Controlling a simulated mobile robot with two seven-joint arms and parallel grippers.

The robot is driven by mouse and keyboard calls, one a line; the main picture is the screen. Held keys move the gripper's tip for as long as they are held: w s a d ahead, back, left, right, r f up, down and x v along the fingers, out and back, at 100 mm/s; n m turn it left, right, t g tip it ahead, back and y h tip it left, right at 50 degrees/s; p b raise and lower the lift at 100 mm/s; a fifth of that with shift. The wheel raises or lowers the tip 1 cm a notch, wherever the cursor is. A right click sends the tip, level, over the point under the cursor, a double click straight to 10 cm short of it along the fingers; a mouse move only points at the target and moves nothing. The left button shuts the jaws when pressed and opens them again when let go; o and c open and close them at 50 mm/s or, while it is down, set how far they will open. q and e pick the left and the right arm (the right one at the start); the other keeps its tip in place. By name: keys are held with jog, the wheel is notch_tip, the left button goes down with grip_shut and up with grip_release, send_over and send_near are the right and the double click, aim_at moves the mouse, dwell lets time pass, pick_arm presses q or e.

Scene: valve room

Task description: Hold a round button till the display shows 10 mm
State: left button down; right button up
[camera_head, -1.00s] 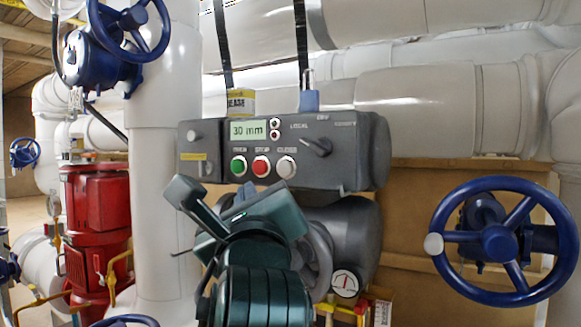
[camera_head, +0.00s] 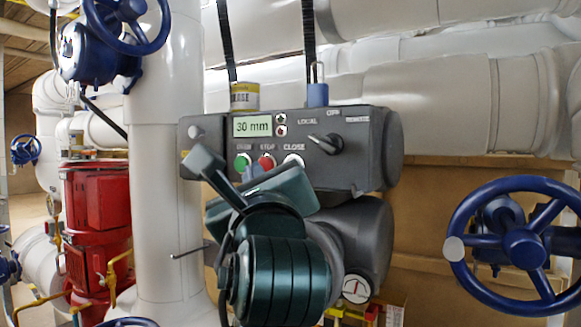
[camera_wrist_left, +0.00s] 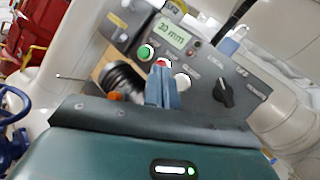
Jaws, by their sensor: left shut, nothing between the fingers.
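The grey control box (camera_head: 355,135) carries a lit display (camera_head: 252,126) reading 30 mm. Below it are three round buttons: green (camera_head: 243,160), red (camera_head: 266,161) labelled STOP, and white (camera_head: 294,160) labelled CLOSE. The label over the green one is hard to read now. My left gripper (camera_head: 251,170) is shut and empty, its fingertips just below the green and red buttons. In the left wrist view the closed fingers (camera_wrist_left: 163,76) partly cover the red button (camera_wrist_left: 162,62); green (camera_wrist_left: 146,52) and white (camera_wrist_left: 183,81) stay clear. I cannot tell whether the fingertips touch anything.
A blue handwheel (camera_head: 523,248) is at right. A white vertical pipe (camera_head: 165,200) and a red motor (camera_head: 97,230) are at left.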

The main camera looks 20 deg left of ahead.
pick_arm(q)
jog(key=shift+w+d, duration=0.25)
jog(key=shift+w, duration=1.4)
jog(key=shift+w+d, duration=0.2)
jog(key=shift+w, duration=1.45)
jog(key=shift+w, duration=0.4)
jog(key=shift+w+d, duration=0.1)
jog(key=shift+w, duration=0.1)
